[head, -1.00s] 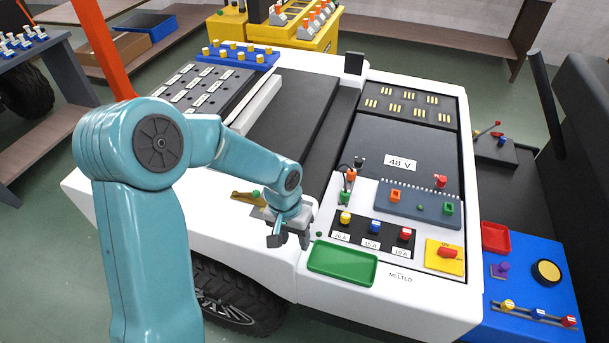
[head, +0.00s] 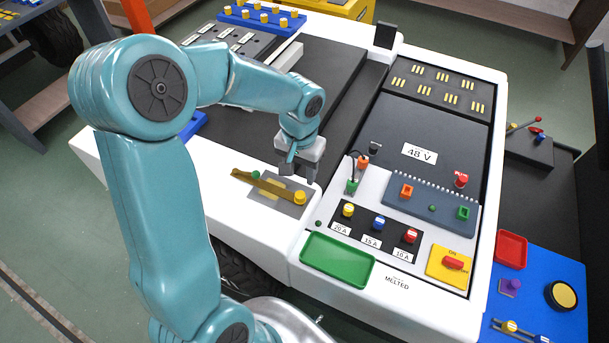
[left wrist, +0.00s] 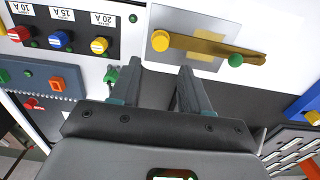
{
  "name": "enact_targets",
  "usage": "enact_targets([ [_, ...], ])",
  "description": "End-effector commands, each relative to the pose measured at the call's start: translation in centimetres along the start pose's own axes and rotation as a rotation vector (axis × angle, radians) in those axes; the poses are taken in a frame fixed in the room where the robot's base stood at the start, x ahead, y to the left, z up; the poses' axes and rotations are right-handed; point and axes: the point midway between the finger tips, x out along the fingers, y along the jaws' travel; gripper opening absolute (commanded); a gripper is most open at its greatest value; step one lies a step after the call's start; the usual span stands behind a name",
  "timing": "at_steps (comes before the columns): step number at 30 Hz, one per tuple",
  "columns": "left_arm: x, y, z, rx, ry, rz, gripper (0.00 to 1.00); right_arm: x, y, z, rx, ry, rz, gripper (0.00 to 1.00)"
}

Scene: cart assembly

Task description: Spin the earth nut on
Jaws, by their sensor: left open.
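A brass strap (head: 260,183) lies on a grey plate (head: 285,208) on the cart's white side. A yellow round cap (head: 300,197) sits at its right end and a green knob (head: 255,175) near its left end. Which of these is the earth nut I cannot tell. In the left wrist view the yellow cap (left wrist: 160,40) and green knob (left wrist: 236,60) show clearly. My left gripper (head: 297,175) is open and empty, just behind the cap in the head view. In the left wrist view the cap lies beyond the gap between the fingertips (left wrist: 161,69), apart from them.
To the right are a green tray (head: 338,259), a fuse row (head: 378,226) and a small green plug (head: 351,187) with a black lead.

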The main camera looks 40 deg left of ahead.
Motion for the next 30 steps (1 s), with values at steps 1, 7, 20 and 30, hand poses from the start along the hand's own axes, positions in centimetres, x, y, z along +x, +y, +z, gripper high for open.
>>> enact_targets([
  [1,1.1,-0.1,0.2,0.000,-0.002,0.000,0.47,0.8,0.3,0.0,0.000,0.000,0.000,0.43],
  [7,4.2,-0.1,0.5,0.000,-0.002,0.000,0.47,3.1,1.1,0.0,0.000,-0.001,0.000,0.43],
  [20,8.3,0.1,0.2,-0.001,0.001,0.001,0.17,5.7,2.1,-0.1,0.000,0.000,0.000,0.43],
  [30,8.2,0.1,-0.1,0.301,0.005,0.000,0.00,5.7,2.0,-0.1,0.000,0.000,0.000,0.43],
])
